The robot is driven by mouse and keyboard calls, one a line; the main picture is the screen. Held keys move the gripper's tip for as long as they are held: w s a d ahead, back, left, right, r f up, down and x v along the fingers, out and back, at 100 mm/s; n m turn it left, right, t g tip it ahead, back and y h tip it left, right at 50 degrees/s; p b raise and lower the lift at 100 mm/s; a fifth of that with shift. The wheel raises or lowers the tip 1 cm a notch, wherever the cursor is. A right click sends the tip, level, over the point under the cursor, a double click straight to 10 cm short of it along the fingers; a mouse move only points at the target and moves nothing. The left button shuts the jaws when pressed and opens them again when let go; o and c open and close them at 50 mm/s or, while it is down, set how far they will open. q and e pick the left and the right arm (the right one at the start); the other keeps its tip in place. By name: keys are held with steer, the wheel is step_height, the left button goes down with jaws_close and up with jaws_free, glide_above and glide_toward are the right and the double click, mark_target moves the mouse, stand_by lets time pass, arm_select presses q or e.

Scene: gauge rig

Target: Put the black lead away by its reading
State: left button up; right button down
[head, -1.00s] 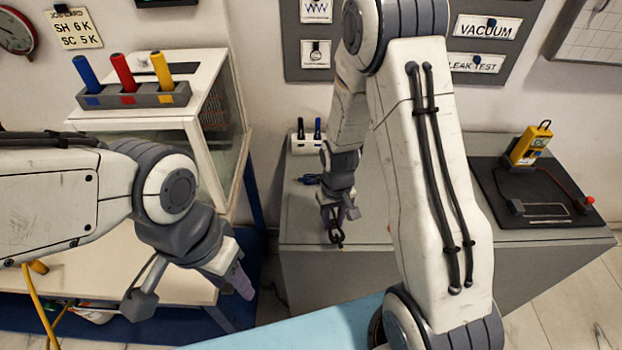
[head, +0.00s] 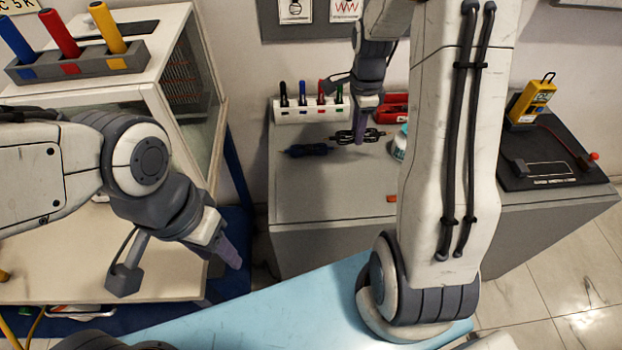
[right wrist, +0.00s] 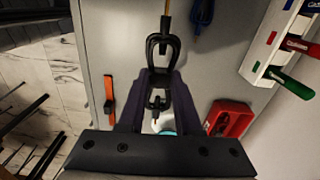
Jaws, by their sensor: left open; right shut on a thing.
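My right gripper (head: 361,137) is shut on the black lead (head: 344,136), at the back of the grey cabinet top. In the right wrist view, the black lead (right wrist: 162,46) shows as dark loops between and beyond the purple fingers of my right gripper (right wrist: 158,85). I cannot tell whether the lead touches the surface. The yellow meter (head: 531,103) stands on a black mat (head: 518,180) at the right; its display is too small to read. My left gripper (head: 230,252) is open and empty, by the white bench's front right corner.
A blue lead (head: 306,150) lies left of the black one. A white marker holder (head: 311,110) and red tray (head: 394,100) stand behind. A white tub (head: 399,145) and orange piece (head: 391,198) are nearby. A grey rack (head: 80,66) holds blue, red and yellow tubes at the upper left.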

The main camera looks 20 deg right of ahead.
steer(key=shift+a+m, duration=0.15)
steer(key=shift+m, duration=0.15)
steer(key=p, duration=0.1)
glide_above(311, 177)
step_height(311, 177, down, 7)
steer(key=shift+r, duration=0.1)
step_height(311, 177, down, 4)
steer(key=shift+r+p, duration=0.1)
steer(key=shift+p, duration=0.2)
steer(key=shift+f, duration=0.2)
steer(key=c, duration=0.6)
jaws_free()
